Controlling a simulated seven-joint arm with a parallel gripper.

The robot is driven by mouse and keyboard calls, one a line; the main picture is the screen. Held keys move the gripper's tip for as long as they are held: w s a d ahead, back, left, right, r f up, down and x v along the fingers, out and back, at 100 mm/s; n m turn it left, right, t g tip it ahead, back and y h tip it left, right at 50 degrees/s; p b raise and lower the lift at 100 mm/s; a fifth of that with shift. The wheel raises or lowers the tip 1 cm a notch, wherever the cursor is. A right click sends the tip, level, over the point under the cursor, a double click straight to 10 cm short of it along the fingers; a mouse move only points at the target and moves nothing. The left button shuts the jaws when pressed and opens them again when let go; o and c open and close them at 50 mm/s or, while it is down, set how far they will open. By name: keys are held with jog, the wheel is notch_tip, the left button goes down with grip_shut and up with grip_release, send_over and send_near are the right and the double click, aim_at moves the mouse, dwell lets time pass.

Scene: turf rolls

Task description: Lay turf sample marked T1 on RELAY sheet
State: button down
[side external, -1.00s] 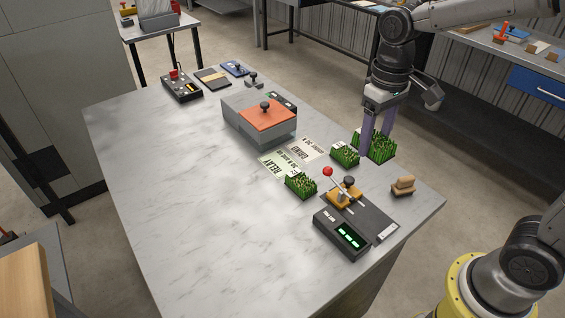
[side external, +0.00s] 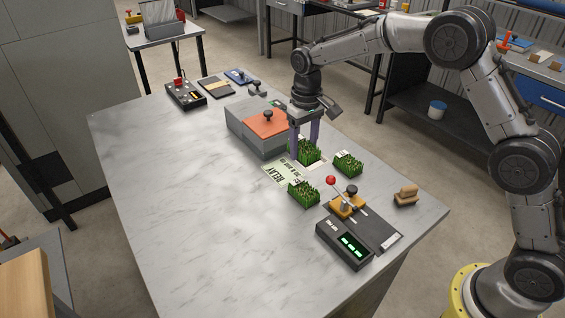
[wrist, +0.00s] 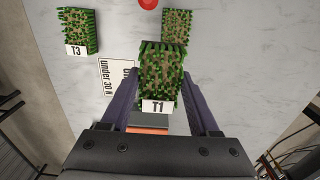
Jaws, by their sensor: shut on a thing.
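My gripper (side external: 305,143) is shut on the turf sample T1 (wrist: 161,75), a green grassy block with a white T1 label. It also shows in the side view (side external: 309,153), between the two purple fingers. T1 is close over the sheet area, just to the upper right of the RELAY sheet (side external: 277,174). I cannot tell the exact gap beneath it. The RELAY sheet is pale green with dark print. In the wrist view a printed sheet (wrist: 113,73) reading "under 30 N" lies left of T1, partly hidden by a finger.
A grey box with an orange top (side external: 266,124) stands close behind my gripper. A red-knobbed lever device (side external: 346,204) and display box (side external: 343,245) are nearer. The left tabletop is clear.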

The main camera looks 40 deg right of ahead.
send_over(282, 171)
notch_tip(282, 171, down, 7)
jog(key=shift+s+d+r, duration=0.1)
jog(key=shift+s+r, duration=0.05)
jog(key=shift+w+f, duration=0.2)
jog(key=shift+f, duration=1.5)
jog(key=shift+f, duration=0.15)
jog(key=shift+c, duration=0.6)
grip_release()
notch_tip(282, 171, up, 12)
